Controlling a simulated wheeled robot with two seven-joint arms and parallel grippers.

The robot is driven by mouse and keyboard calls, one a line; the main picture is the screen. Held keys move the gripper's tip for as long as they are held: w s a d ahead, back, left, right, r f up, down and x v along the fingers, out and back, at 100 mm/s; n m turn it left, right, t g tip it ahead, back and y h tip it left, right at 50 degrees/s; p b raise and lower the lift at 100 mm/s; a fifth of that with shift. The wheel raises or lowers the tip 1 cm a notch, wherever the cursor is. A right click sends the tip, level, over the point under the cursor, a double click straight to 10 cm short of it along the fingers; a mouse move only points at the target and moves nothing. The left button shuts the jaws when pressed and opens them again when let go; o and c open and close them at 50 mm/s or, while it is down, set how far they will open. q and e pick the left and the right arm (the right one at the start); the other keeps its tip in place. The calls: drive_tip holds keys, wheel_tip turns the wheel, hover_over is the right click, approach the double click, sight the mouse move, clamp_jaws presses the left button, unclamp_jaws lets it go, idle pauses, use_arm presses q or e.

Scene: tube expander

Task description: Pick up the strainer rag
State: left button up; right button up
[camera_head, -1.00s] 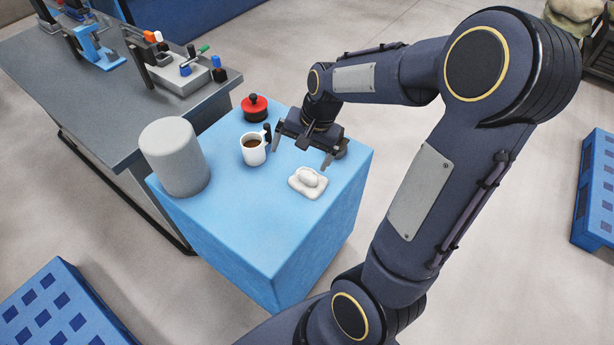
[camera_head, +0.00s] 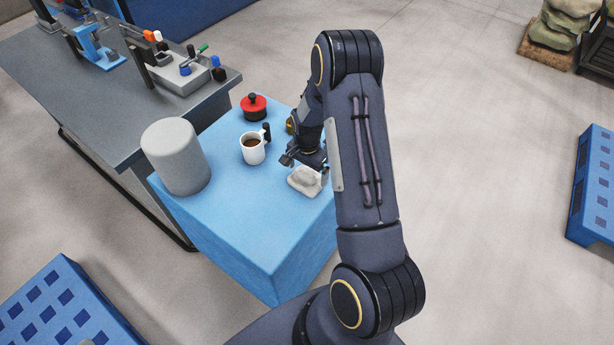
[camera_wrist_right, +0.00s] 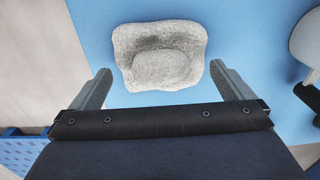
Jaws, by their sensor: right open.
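The strainer rag (camera_head: 305,181) is a crumpled whitish-grey cloth with a raised lump in its middle. It lies on the blue block-shaped table (camera_head: 240,225). In the right wrist view the rag (camera_wrist_right: 160,55) lies just beyond the fingertips and roughly centred between them. My right gripper (camera_head: 305,163) is at the rag's far side in the head view, its arm hiding part of the tabletop. In the wrist view the right gripper (camera_wrist_right: 161,78) is open, with its two fingers wide apart and nothing between them. My left gripper is not in view.
A white mug (camera_head: 254,152) with dark liquid, a red lidded pot (camera_head: 254,107) and a grey cylinder (camera_head: 175,158) stand on the blue table. A grey workbench (camera_head: 60,75) with tools adjoins at left. Blue pallets (camera_head: 65,305) lie on the floor.

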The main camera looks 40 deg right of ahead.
drive_tip(key=shift+f, duration=0.5)
drive_tip(key=c, duration=0.8)
drive_tip(key=shift+o, duration=0.2)
drive_tip(key=shift+s, duration=0.1)
